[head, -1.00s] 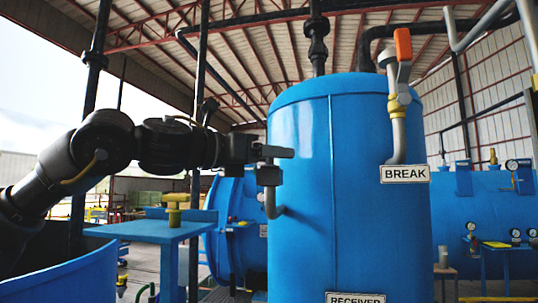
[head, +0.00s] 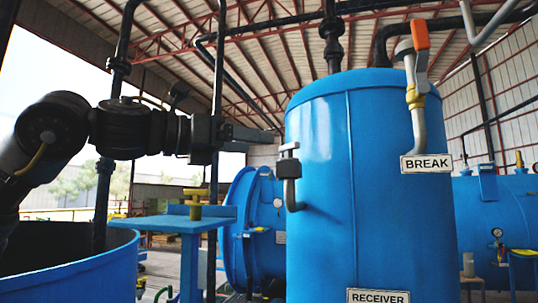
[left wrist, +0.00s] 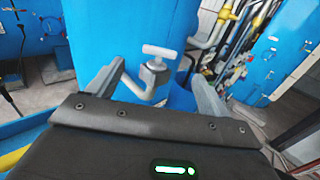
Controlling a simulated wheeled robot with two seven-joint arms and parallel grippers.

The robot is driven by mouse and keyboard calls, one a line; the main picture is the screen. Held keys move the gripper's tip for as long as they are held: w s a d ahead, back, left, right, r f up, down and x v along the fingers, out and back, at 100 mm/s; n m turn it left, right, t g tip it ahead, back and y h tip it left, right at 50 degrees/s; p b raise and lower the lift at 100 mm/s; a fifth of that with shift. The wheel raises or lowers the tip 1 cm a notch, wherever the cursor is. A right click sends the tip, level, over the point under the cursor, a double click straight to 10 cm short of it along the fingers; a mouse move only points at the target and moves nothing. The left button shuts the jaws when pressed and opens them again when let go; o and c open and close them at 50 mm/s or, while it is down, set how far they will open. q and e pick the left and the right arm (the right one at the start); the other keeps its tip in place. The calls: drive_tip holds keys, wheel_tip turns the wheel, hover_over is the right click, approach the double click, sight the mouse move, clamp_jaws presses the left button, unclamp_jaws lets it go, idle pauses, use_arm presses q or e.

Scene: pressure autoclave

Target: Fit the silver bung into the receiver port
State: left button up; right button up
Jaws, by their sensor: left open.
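The silver bung (left wrist: 160,52), with a pale T-shaped bar on top, stands upright at the mouth of the receiver port (left wrist: 153,76) in the left wrist view. In the head view the bung (head: 289,146) is a small grey piece on top of the port's bent grey pipe (head: 291,192), on the left side of the blue receiver tank (head: 380,220). How deep the bung sits is hard to tell. My left gripper (head: 258,134) is open and empty, left of the bung and slightly above it, apart from it. My right gripper is not in view.
A blue stand (head: 180,224) with a yellow-topped fitting (head: 195,203) is below my left arm. A blue open-topped vessel (head: 90,270) is at lower left. The BREAK valve pipe (head: 419,120) with an orange handle rises on the tank's right.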

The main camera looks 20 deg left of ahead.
use_arm(q)
drive_tip(key=shift+v, duration=0.85)
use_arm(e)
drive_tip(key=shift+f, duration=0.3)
